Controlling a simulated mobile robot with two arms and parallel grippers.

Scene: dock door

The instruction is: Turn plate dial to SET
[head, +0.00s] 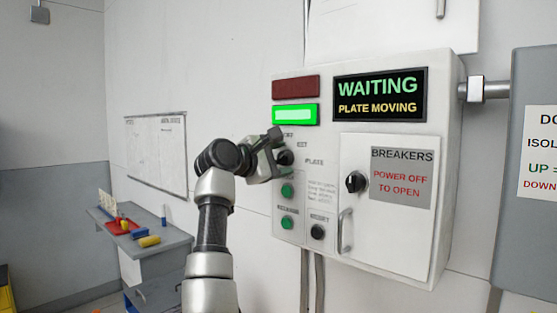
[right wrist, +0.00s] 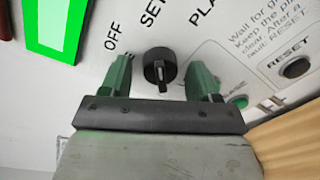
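The plate dial (right wrist: 160,68) is a round black knob with a raised grip bar, below the printed words OFF, SET and PLATE in the right wrist view. Which word it points at I cannot tell. In the head view the dial (head: 286,158) is partly hidden by my gripper. My right gripper (head: 279,147) is at the panel. In the right wrist view its two green fingers (right wrist: 160,77) stand apart, one on each side of the dial, with gaps between. My left gripper is not in view.
The panel screen (head: 380,95) reads WAITING, PLATE MOVING. A lit green lamp (head: 295,114) sits below a dark red one (head: 296,86). Green buttons (head: 287,191) and a black RESET button (head: 318,232) lie below. The breaker door (head: 385,235) is closed. A side shelf (head: 165,243) stands left.

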